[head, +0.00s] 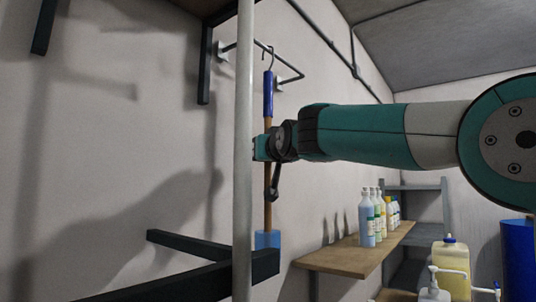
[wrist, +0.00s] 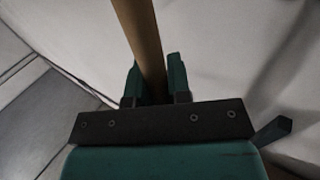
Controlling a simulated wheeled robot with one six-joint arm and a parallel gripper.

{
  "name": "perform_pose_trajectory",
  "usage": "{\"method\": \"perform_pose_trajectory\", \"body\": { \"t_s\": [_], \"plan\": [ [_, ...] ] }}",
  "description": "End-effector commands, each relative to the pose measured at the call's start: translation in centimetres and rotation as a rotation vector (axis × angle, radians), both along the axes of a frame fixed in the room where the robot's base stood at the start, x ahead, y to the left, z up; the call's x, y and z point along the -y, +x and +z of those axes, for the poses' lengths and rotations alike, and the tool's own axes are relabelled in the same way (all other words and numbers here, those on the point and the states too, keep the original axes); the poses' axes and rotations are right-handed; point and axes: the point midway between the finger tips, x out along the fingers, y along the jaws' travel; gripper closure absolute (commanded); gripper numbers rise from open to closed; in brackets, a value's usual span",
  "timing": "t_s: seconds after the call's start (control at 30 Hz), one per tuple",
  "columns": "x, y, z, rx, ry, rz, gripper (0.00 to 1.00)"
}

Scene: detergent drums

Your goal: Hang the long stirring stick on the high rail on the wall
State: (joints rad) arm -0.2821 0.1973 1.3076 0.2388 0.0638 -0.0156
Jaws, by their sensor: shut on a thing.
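The long stirring stick (head: 267,122) hangs upright in my grip in the head view, with a wooden shaft, a blue upper sleeve, a metal hook on top and a blue paddle at the bottom. My gripper (head: 262,147) is shut on the shaft below the sleeve. In the wrist view the wooden shaft (wrist: 143,38) runs between the two fingers of my gripper (wrist: 155,85). The high rail (head: 280,64) is a dark bar on the wall. The hook overlaps the rail in the picture; I cannot tell whether it touches or rests on it.
A pale vertical post (head: 243,190) stands close in front, left of the stick, and hides part of the rail. Dark beams (head: 190,243) lie low on the left. A wooden shelf (head: 345,259) with several bottles is on the wall lower right. A yellowish canister (head: 450,262) stands further right.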

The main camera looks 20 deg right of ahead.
Motion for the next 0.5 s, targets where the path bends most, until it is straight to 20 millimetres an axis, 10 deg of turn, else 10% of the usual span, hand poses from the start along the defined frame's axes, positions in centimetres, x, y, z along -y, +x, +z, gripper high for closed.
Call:
{"method": "perform_pose_trajectory", "body": {
  "t_s": [0.17,0.5],
  "plan": [
    [0.0,-0.02,0.06,0.001,0.0,0.0,0.52],
    [-0.03,-0.34,-0.11,0.0,0.0,0.001,0.52]
  ]
}}
